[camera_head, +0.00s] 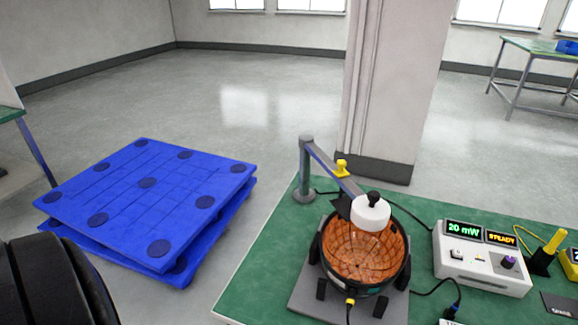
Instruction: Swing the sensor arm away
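The sensor arm (328,165) is a grey bar on an upright grey post (304,175) at the back left of the green table. A yellow knob (341,168) sits on the bar. At its end, a white cylindrical sensor head (370,215) with a black knob on top hangs over a round black-rimmed fixture with an orange, grid-marked inside (345,262). The head hides part of that inside. Neither of my grippers is in view.
A white meter box (470,270) on the green table (255,275) reads "20 mW" and "STEADY". A yellow-handled tool (553,243) stands right of it. Black cables run near the fixture. Blue pallets (120,190) lie on the floor at left. A pillar (390,90) rises behind the table.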

